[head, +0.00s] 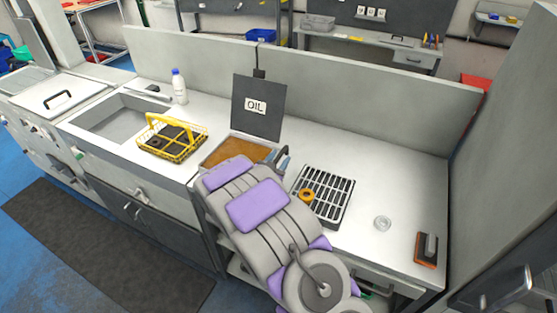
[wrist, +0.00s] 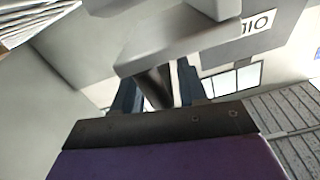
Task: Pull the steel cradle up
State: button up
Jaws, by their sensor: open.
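The oil bath (head: 232,150) is an open tray of brown liquid set in the bench, with a dark upright lid marked OIL (head: 258,105) behind it. My gripper (head: 283,160) is at the right end of the bath, partly hidden behind my grey and purple arm. In the wrist view, the two blue fingers of my gripper (wrist: 160,88) are apart. A dark grey post (wrist: 157,85) under a light grey bar (wrist: 180,45) shows between them, possibly the steel cradle's handle. I cannot tell whether the fingers touch it. The rest of the cradle is not clearly visible.
A yellow wire basket (head: 172,138) with dark parts stands by the sink (head: 115,115), with a white bottle (head: 179,87) behind. Right of my gripper are a black drain grate (head: 325,195) with an orange ring (head: 306,194), a clear ring (head: 382,223) and an orange-based brush (head: 427,250).

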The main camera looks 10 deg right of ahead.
jog(key=shift+w, duration=0.2)
jog(key=shift+a, duration=0.4)
jog(key=shift+c, duration=0.3)
jog(key=shift+d+r, duration=0.1)
jog(key=shift+d, duration=0.25)
jog(key=c, duration=0.5)
grip_shut()
jog(key=shift+a+r, duration=0.1)
